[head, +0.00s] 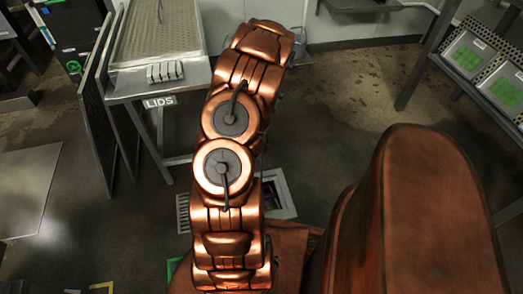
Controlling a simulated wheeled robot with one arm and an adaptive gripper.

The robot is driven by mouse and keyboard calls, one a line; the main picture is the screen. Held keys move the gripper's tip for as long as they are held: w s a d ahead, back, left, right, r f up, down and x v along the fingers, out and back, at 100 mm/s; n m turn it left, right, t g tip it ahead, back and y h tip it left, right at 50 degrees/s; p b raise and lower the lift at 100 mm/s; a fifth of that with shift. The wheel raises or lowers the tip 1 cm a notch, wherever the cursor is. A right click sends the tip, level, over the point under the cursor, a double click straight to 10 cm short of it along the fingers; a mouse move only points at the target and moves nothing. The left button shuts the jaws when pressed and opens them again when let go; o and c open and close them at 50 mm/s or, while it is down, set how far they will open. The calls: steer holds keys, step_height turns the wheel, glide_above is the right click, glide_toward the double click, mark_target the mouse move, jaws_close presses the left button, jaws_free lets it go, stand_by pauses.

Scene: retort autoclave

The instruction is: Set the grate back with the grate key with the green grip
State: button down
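A floor drain with a pale square frame (287,205) shows just right of my copper arm. Its opening looks uncovered and dark inside, with small details too small to tell. A pale slotted piece (183,213), which looks like the grate, lies on the floor left of my arm. My arm hides the space between the two, so I cannot tell how they meet. I cannot make out a grate key with a green grip. My gripper is not in view; my arm links fill the middle of the picture.
A metal table (195,76) with a "LIDS" label stands at upper left, with dark panels (97,110) leaning beside it. A rack with green-marked trays (468,58) is at upper right. A grey plate (28,190) is at left. Floor between is clear.

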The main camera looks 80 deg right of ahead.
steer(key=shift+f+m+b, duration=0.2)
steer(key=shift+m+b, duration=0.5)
steer(key=shift+b, duration=0.6)
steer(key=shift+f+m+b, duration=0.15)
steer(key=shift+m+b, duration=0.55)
steer(key=shift+b, duration=0.6)
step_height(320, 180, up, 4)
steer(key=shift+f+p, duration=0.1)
steer(key=shift+p, duration=0.2)
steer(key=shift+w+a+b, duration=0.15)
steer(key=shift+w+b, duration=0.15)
steer(key=shift+b, duration=0.05)
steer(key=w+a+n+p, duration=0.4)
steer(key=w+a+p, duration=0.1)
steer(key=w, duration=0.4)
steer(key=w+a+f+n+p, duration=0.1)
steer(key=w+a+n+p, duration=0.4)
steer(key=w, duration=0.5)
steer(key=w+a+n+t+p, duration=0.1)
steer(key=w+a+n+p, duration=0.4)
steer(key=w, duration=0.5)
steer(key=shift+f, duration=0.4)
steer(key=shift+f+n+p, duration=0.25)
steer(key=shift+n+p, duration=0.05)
steer(key=shift+p, duration=0.1)
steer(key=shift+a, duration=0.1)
